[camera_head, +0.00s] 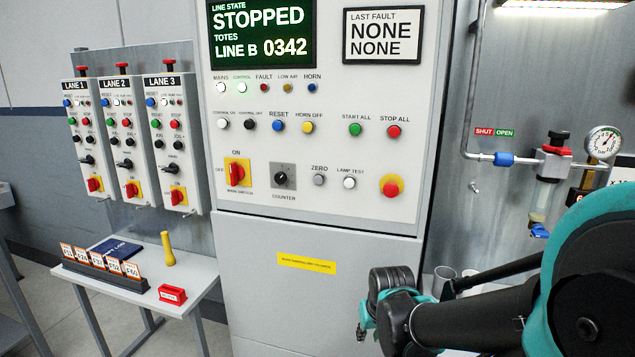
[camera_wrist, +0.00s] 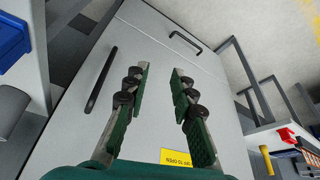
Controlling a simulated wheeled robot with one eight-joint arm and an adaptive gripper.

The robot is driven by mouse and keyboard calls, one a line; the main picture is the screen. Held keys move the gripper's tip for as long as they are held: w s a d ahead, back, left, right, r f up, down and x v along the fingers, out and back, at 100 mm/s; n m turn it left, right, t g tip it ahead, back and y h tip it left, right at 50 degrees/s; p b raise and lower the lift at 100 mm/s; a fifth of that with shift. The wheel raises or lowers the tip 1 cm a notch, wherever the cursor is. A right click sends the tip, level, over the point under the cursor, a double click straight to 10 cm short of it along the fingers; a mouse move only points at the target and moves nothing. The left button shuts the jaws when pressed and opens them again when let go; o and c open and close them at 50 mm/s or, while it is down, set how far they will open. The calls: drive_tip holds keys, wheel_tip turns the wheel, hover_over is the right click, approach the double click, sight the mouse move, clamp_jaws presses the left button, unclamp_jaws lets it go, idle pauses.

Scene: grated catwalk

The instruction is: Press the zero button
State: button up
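The zero button (camera_head: 319,180) is a small grey round button under the label ZERO on the control cabinet's panel (camera_head: 340,215). It sits between the black counter knob (camera_head: 282,177) and the white lamp test button (camera_head: 349,182). My gripper (camera_wrist: 161,75) is open and empty in the wrist view, its two green-padded fingers apart over the cabinet's lower doors. In the head view my arm's end is at the lower right, below and right of the zero button and well apart from it; the fingers are hard to make out there. The zero button is not in the wrist view.
A red emergency button (camera_head: 391,186) in a yellow surround is right of the lamp test button. A yellow-red main switch (camera_head: 238,172) is at the left. Pipework with a gauge (camera_head: 603,142) stands at the right. A small table (camera_head: 150,270) with a yellow torch (camera_head: 167,249) stands left.

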clamp_jaws()
idle(1.1)
